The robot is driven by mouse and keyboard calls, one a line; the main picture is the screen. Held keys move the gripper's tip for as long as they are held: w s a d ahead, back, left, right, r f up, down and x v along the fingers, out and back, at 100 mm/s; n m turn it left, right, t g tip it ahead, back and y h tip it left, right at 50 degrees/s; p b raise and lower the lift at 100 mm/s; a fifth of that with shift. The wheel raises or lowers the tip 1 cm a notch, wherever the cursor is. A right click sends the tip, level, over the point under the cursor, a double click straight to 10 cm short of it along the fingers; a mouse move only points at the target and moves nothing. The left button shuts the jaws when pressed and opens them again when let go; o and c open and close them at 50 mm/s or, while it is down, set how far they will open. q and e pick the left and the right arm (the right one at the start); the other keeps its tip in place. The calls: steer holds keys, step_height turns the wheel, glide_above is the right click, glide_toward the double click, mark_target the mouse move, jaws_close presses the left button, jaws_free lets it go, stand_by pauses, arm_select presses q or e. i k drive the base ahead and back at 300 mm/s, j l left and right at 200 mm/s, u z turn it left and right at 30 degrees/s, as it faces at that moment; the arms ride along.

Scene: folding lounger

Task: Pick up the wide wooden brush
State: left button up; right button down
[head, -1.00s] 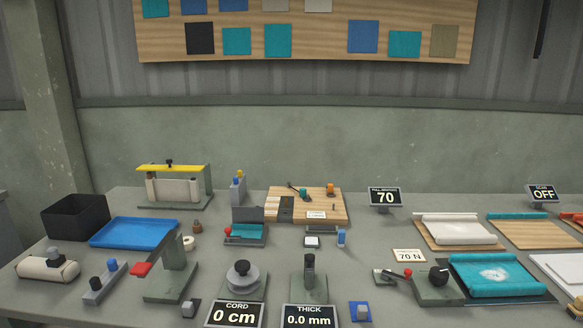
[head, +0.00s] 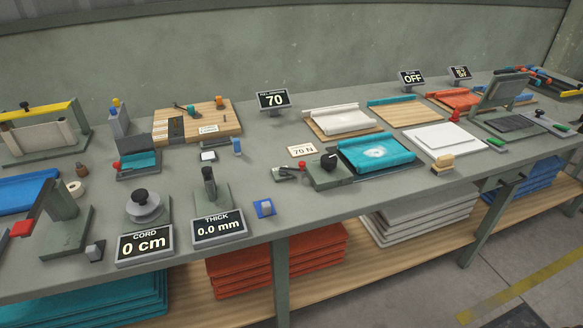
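Neither of my grippers is in view, and nothing touches the block.
A teal cloth roll (head: 377,152) on a tray lies left of the block. A grey press-like device (head: 500,92) stands behind right. The bench front between the blue pad (head: 264,208) and the block is mostly clear.

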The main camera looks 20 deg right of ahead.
mark_target(443, 165)
steer(key=z, duration=1.7)
